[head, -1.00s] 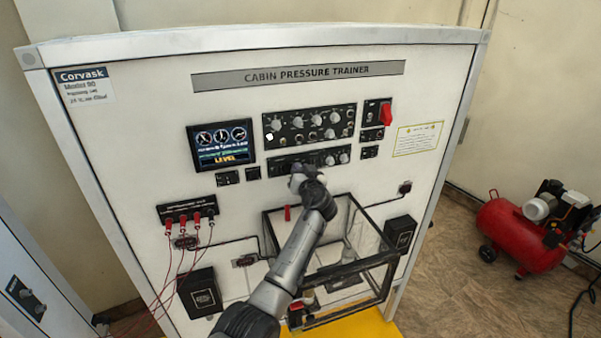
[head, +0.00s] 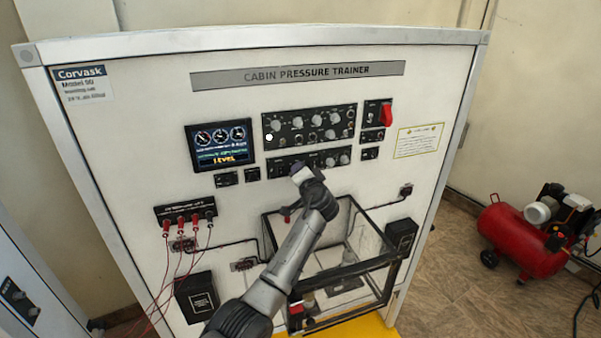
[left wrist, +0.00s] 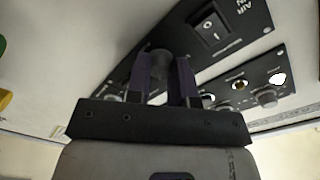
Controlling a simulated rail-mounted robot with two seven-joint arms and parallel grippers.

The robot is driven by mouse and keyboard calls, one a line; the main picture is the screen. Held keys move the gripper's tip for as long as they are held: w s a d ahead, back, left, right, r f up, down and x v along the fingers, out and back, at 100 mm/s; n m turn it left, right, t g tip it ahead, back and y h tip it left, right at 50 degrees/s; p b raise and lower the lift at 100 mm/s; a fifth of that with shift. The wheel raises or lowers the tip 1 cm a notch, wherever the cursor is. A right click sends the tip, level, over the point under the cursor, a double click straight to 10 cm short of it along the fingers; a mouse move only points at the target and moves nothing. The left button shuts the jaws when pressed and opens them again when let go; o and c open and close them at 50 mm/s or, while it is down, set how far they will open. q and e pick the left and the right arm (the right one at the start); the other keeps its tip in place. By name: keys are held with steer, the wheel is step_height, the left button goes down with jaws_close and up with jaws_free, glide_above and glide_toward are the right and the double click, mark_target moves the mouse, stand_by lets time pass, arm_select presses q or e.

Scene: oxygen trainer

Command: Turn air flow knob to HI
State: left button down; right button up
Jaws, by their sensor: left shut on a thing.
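The white trainer (head: 130,150) carries a lower black control strip (head: 330,160) with several knobs below a larger knob panel (head: 310,125). My left gripper (head: 299,172) is at the left part of this strip and covers what lies behind it. In the left wrist view, its two fingers (left wrist: 163,75) are shut around a dark round knob (left wrist: 160,60). The knob's pointer and its HI mark cannot be made out. My right gripper is not in view.
In the left wrist view, a black plate with a rocker switch (left wrist: 210,25) and a plate with small knobs (left wrist: 265,97) lie close beside the fingers. A clear box with a black frame (head: 375,270) stands under the strip. Red leads (head: 180,255) hang at left.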

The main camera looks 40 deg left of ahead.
arm_select(q)
steer(key=shift+m, duration=0.5)
steer(key=c, duration=1)
jaws_free()
steer(key=shift+d, duration=0.1)
steer(key=b+v, duration=0.4)
steer(key=v, duration=0.9)
steer(key=shift+s+d, duration=0.2)
steer(key=shift+r, duration=0.1)
